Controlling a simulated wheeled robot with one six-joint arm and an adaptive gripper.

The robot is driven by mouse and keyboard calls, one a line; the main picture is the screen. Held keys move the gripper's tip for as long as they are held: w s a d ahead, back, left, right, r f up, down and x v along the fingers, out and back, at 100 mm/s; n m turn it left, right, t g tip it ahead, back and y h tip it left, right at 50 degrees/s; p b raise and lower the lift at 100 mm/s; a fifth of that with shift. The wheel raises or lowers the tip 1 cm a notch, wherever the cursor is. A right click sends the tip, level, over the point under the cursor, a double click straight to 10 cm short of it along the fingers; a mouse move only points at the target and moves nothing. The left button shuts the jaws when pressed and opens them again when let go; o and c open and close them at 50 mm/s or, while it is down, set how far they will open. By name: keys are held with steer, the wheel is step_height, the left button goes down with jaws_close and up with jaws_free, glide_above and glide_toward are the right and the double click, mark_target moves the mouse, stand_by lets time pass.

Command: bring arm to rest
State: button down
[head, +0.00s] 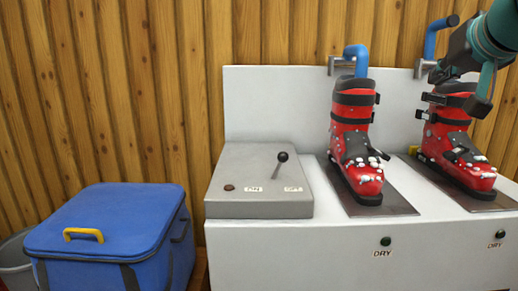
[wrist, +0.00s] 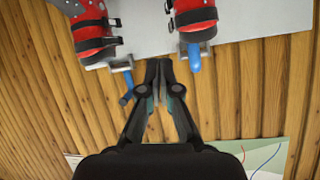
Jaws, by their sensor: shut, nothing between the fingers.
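My gripper (wrist: 159,88) is shut and empty in the wrist view, its two fingers together against the wooden wall and the white panel's edge. In the head view my gripper (head: 462,84) is at the upper right, in front of the top of the right red ski boot (head: 445,140). I cannot tell in that view whether it touches the boot. The left red ski boot (head: 352,140) stands upright on a grey plate on the white bench.
Blue pipes (head: 357,58) rise behind the boots. A grey control box (head: 262,180) with a black-knobbed lever (head: 281,160) sits left of them. A blue cooler bag (head: 115,235) stands lower left beside a grey bin (head: 16,265). The wooden wall (head: 120,90) closes the back.

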steer(key=s+a+f+g+p, duration=0.2)
steer(key=s+a+f+g, duration=0.15)
steer(key=f, duration=0.85)
steer(key=s+a+f+g+p, duration=0.1)
steer(key=s+a+f+g, duration=0.2)
steer(key=f, duration=0.9)
steer(key=s+a+f+n+y+p, duration=0.1)
steer(key=s+a+f+n+p, duration=0.2)
steer(key=s+a+f, duration=0.6)
steer(key=shift+s+a+f+g+y+p, duration=0.2)
steer(key=shift+s+a+g+y+p, duration=0.15)
steer(key=shift+s, duration=0.45)
